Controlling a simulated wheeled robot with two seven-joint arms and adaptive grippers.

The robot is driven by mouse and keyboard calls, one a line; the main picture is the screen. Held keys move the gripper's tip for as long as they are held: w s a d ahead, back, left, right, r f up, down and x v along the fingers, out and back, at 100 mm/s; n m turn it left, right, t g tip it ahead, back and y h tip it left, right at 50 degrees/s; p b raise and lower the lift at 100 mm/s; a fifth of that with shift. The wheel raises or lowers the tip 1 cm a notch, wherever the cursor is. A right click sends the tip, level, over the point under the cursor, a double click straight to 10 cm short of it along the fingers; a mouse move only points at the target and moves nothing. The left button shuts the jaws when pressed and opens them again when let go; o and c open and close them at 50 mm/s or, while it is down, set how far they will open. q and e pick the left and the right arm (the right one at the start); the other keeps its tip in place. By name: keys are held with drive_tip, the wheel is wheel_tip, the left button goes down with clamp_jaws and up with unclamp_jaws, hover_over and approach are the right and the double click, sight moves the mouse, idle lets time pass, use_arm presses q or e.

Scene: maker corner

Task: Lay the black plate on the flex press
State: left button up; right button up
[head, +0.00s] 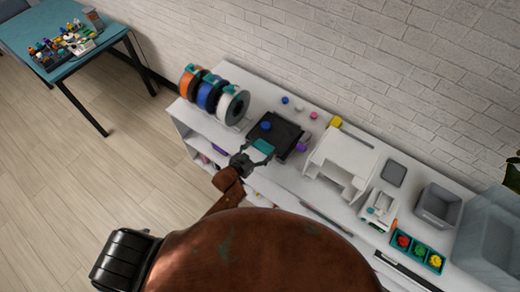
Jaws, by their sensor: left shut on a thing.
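The black plate (286,132) is a dark square in front of the coloured spools, with a teal part (263,146) at its near edge. A blue knob shows over its left side and a purple one beside its right corner. My left gripper (258,152) reaches in from below, its fingers closed about the teal part at the plate's near edge. Whether the plate touches what is under it cannot be told. I cannot tell for certain which device is the flex press; whatever lies beneath the plate is hidden. My right gripper is not in view.
Orange, blue and white spools (234,105) stand left of the plate. A white machine (340,160), a small white device (380,208), a grey bin (438,206) and a teal tray (402,256) stand to the right. The brick wall runs behind. A teal table (30,28) is far left.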

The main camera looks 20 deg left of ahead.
use_arm(q)
drive_tip(key=o, duration=1.2)
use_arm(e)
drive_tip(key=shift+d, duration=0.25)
use_arm(q)
drive_tip(key=shift+o, duration=1)
drive_tip(key=shift+f, duration=0.35)
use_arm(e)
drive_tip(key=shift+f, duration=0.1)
use_arm(q)
drive_tip(key=shift+f, duration=0.25)
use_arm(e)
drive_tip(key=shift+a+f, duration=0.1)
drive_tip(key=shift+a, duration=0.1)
use_arm(q)
drive_tip(key=shift+s, duration=0.2)
